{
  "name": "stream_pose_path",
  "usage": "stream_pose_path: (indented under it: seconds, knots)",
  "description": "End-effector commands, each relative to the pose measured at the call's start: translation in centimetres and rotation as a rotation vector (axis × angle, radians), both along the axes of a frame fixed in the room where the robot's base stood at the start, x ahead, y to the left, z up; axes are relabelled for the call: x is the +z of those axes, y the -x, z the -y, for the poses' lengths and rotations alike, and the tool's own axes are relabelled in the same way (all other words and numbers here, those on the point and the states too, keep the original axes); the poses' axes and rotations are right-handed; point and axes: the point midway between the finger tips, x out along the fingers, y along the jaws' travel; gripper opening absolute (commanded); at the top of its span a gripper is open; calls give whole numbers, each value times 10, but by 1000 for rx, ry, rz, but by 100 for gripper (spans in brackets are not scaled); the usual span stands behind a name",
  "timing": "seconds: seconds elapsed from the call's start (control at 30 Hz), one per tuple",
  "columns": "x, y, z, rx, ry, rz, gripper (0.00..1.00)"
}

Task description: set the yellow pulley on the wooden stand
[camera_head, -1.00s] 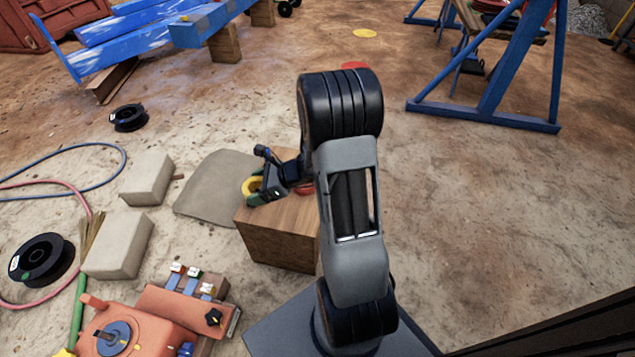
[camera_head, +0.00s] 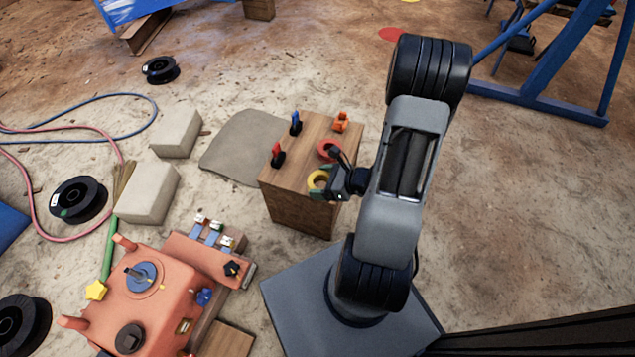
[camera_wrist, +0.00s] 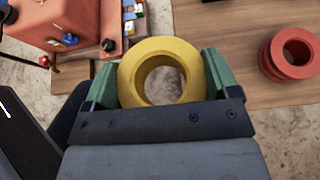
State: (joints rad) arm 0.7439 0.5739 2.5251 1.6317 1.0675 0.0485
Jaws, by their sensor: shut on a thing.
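The yellow pulley (camera_head: 318,179) is a ring held between the green fingertips of my gripper (camera_head: 326,184). In the wrist view the yellow pulley (camera_wrist: 160,72) faces the camera, with a green finger on each side. The wooden stand (camera_head: 298,211) is a brown block. The pulley shows over its near part in the head view; I cannot tell whether it touches the top. In the wrist view sandy ground shows through its hole, and the stand's top (camera_wrist: 222,22) lies beyond, to the right. A red pulley (camera_head: 328,149) sits on the stand, apart from the yellow one.
The stand also bears a red-handled piece (camera_head: 278,153), a blue-handled piece (camera_head: 296,123) and an orange piece (camera_head: 341,121). An orange machine (camera_head: 180,285) stands at lower left. Pale blocks (camera_head: 148,193), black spools (camera_head: 78,200) and hoses lie left. Ground at right is largely clear.

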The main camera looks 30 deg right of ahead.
Motion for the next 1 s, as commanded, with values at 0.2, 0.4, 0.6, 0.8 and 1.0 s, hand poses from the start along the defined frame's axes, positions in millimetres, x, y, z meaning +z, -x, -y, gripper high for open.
stream_pose_path:
  seconds: [0.2, 0.4, 0.6, 0.8, 1.0]
  knots:
    - [-25, -49, 16, 3, 0, 4, 34]
    - [-56, -70, 24, 1, -2, 2, 34]
    - [-68, -82, 29, 0, -1, 3, 34]
    - [-72, -86, 30, 0, -1, 2, 34]
    - [-92, -92, 32, 0, -2, 1, 34]
